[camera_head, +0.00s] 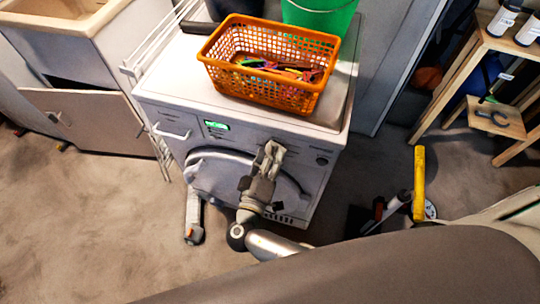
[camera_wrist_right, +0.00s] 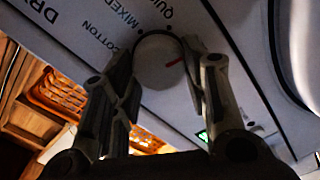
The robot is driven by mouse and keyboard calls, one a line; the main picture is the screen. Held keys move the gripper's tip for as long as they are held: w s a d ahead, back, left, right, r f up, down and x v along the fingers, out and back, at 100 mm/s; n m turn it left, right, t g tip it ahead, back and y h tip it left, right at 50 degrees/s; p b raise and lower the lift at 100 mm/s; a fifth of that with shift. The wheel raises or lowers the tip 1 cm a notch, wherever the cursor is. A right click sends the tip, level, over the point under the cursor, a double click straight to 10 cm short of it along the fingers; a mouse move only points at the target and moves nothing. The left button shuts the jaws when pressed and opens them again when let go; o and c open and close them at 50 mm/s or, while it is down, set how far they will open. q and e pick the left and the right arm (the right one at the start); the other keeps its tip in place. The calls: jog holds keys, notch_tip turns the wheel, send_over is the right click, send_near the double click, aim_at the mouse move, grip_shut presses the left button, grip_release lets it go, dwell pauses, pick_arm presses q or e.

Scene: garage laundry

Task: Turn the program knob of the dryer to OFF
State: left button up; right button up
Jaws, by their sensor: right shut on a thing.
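The white dryer (camera_head: 165,122) stands at the centre of the head view, its round door (camera_head: 218,172) shut and a green display (camera_head: 216,126) lit. In the wrist view its program knob (camera_wrist_right: 158,64) is a pale round dial with a red mark pointing right and slightly up. The words COTTON, MIXED and part of another label are printed around it; I see no OFF label. My right gripper (camera_wrist_right: 160,75) is shut on the knob, one finger on each side. In the head view my right gripper (camera_head: 271,153) hides the knob. My left gripper is not in view.
An orange basket (camera_head: 225,80) with colourful items and a green bucket (camera_head: 325,18) stand on the dryer. A sink cabinet (camera_head: 90,125) is at the left, a wooden shelf (camera_head: 455,85) at the right. A yellow-handled object (camera_head: 419,180) stands on the floor, right of the dryer.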

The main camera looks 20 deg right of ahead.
jog(key=shift+s+d+f+m+p, duration=0.1)
jog(key=shift+m+p, duration=1.95)
jog(key=shift+m, duration=3.85)
jog(key=shift+s+d+f+m+p, duration=0.15)
jog(key=shift+m+p, duration=1.85)
jog(key=shift+m, duration=3.9)
jog(key=shift+s+d+f+m+p, duration=0.1)
jog(key=shift+m+p, duration=1.95)
jog(key=shift+m, duration=3.85)
jog(key=o, duration=1)
jog(key=shift+r, duration=0.1)
jog(key=shift+w, duration=0.1)
